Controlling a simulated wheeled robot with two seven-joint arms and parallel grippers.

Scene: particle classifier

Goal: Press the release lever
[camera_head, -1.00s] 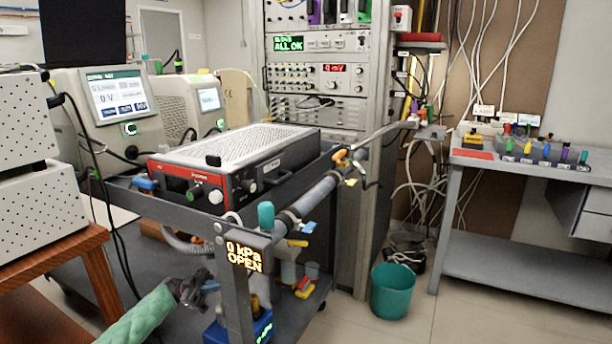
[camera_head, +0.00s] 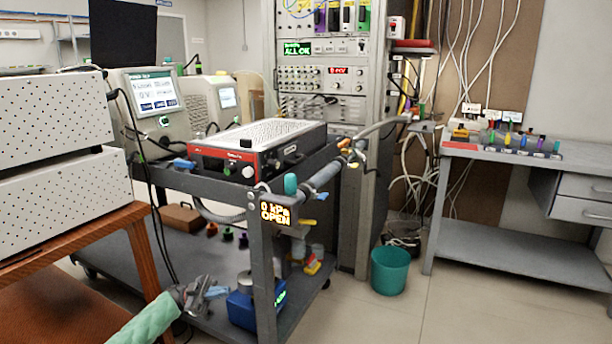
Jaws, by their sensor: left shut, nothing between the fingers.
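Small coloured handles sit along the grey pipe (camera_head: 325,174) at the cart's right side. They include a blue handle (camera_head: 322,196), a yellow handle (camera_head: 308,222) and an orange handle (camera_head: 343,144). I cannot tell which one is the release lever. A display (camera_head: 275,213) on the cart's front post reads "0 kPa OPEN". My left gripper (camera_head: 217,292) is low at the cart's front, left of the post and below the handles. It is shut and empty, and appears apart from them. My right gripper is out of view.
The cart (camera_head: 220,194) carries a red-fronted device (camera_head: 245,160) on top and a blue pump-like box (camera_head: 245,308) on its lower shelf. A wooden table (camera_head: 70,240) with stacked white boxes stands left. A teal bin (camera_head: 389,270) stands on open floor at right.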

